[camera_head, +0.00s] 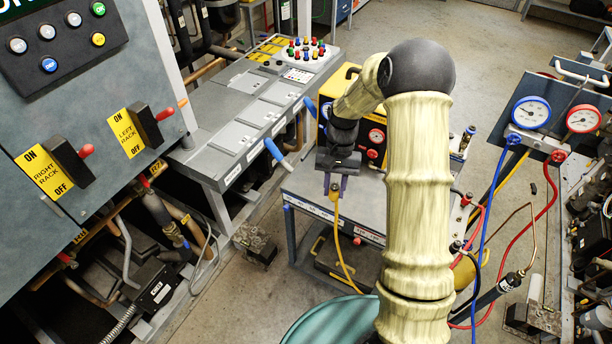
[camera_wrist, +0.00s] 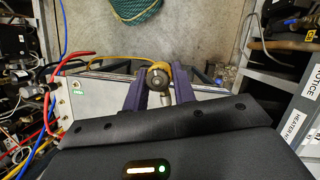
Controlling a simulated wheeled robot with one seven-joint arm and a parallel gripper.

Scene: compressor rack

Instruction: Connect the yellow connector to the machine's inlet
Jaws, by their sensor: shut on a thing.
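My gripper (camera_head: 335,185) hangs over the near-left side of the grey cart in the head view. Its purple fingers are shut on the yellow connector (camera_head: 334,194), from which a yellow hose (camera_head: 341,242) hangs down. In the wrist view my gripper (camera_wrist: 157,78) has the connector (camera_wrist: 158,76) between its fingers, its round metal end facing the camera. A yellow and black machine (camera_head: 376,137) with gauges stands on the cart behind my gripper, partly hidden by my arm. I cannot make out which opening is the inlet.
The grey cart (camera_head: 300,184) has a blue corner post. A grey panel bench (camera_head: 235,130) with blue handles stands to its left. Blue and red gauges (camera_head: 531,112) with hoses stand at the right. A teal round thing (camera_head: 335,322) lies at the front.

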